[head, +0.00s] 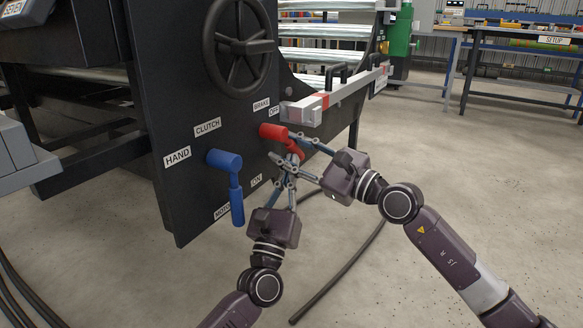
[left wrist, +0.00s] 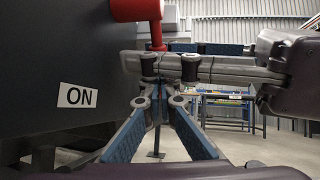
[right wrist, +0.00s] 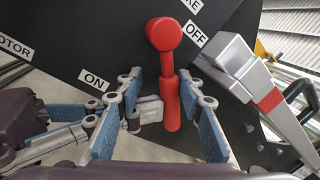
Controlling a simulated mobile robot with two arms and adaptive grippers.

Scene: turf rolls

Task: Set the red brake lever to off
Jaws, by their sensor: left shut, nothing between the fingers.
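The red brake lever (head: 284,138) sits on the black machine panel, and its handle slants down and right in the head view. It points at neither the OFF label (head: 274,110) nor the ON label (head: 257,181). My right gripper (right wrist: 160,115) is open, with one finger on each side of the handle (right wrist: 172,100); whether either touches is unclear. My left gripper (head: 290,165) is shut and empty just below the lever. In the left wrist view its fingertips (left wrist: 155,88) meet below the red lever (left wrist: 153,25), close to my right gripper's finger.
A black handwheel (head: 238,45) is above, and a grey bar with a red band (head: 325,102) juts out right of the lever. Cables lie on the floor; floor at the right is clear.

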